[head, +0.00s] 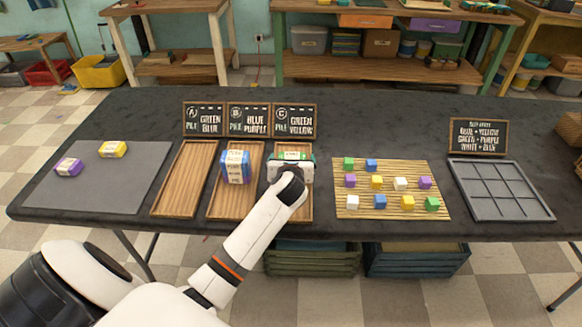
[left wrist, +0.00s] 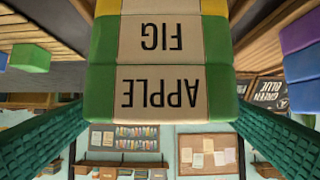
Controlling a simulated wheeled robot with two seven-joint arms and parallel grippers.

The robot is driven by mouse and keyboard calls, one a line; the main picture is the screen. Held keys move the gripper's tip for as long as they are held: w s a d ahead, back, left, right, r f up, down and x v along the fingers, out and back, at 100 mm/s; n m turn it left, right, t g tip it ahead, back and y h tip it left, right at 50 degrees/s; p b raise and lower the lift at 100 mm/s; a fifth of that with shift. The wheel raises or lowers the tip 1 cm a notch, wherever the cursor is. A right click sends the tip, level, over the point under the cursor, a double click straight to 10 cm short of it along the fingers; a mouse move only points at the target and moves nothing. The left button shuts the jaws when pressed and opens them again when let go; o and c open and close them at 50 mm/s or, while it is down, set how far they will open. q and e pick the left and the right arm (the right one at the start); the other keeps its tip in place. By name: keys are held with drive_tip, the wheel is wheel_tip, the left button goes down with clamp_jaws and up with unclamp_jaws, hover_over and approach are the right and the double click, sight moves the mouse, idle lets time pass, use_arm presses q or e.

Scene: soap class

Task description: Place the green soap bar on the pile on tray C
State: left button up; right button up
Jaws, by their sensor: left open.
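In the left wrist view, which is upside down, a green soap bar labelled APPLE (left wrist: 162,92) sits on top of a green bar labelled FIG (left wrist: 160,38). A strip of yellow shows beneath FIG. My left gripper's teal fingers stand open on either side of the APPLE bar, close to its ends. My right gripper is not in view.
Tray B (head: 218,208) holds a blue pile (head: 236,166); tray A (head: 178,190) is empty. A purple bar (head: 67,167) and a yellow bar (head: 113,149) lie on the grey mat (head: 110,190). Right are a slatted mat (head: 390,210) with coloured cubes and an empty grey grid tray (head: 500,190).

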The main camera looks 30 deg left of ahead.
use_arm(q)
drive_tip(key=p+v, duration=0.1)
drive_tip(key=v, duration=0.9)
drive_tip(key=shift+s, duration=0.3)
drive_tip(key=shift+d+r, duration=0.1)
